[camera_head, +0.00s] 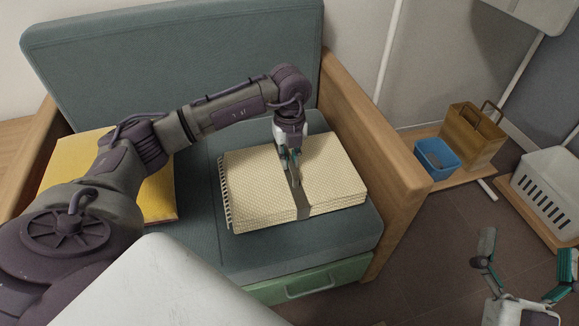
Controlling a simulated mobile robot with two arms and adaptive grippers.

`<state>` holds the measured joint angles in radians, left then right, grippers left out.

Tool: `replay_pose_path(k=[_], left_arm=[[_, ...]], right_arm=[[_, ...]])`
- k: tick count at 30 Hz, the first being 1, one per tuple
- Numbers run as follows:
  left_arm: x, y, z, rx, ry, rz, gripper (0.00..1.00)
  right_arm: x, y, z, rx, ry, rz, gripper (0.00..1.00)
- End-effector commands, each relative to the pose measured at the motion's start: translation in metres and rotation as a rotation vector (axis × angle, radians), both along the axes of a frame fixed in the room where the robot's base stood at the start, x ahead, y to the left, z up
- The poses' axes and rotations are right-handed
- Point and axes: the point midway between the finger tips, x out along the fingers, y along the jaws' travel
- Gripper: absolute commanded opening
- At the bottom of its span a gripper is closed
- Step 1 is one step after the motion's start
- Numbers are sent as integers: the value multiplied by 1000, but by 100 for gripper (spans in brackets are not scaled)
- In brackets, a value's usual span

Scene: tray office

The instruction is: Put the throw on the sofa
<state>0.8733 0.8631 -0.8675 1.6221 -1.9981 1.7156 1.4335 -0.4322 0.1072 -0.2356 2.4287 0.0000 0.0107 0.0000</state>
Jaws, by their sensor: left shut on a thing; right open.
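The throw (245,184) is a folded cream bundle with a fine check, a fringe along its left edge and a dark band around its middle. It lies flat on the seat of the grey-green sofa (180,50), towards the right armrest. My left gripper (295,180) points down at the top of the throw, at the band, and is shut on it; the fingertips partly hide the grip. My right gripper (522,275) is open and empty at the lower right, above the floor and away from the sofa.
A yellow cushion (80,162) lies on the seat's left side, partly behind my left arm. Wooden armrests (385,150) flank the seat, and a green drawer (300,284) is below. At right stand a blue bin (436,158), a brown bag (472,140) and a white basket (548,185).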

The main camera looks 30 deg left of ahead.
Motion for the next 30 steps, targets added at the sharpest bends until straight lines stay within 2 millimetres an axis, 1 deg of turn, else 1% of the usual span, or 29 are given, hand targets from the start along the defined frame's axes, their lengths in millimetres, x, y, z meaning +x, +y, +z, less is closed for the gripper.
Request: replay_pose_path(k=[1,3,7,10,20,21,25,30], left_arm=[[0,0,-9,0,0,1,0],[0,0,-16,0,-1,1,0],[0,0,-24,-1,-2,2,0],[0,0,-25,-1,-2,1,0],[0,0,-27,-1,-2,1,0],[-1,0,-28,1,1,1,18],[-1,0,-28,1,1,1,40],[-1,0,-28,1,1,1,40]], right_arm=[[-4,0,5,16,-53,4,100],[-10,0,16,35,-121,8,100],[-18,0,29,59,-207,12,100],[-21,-1,33,65,-228,12,100],[-22,-1,34,68,-239,13,100],[-23,-1,35,69,-243,13,100],[-22,-1,35,69,-242,13,100],[-22,-1,34,68,-241,13,100]])
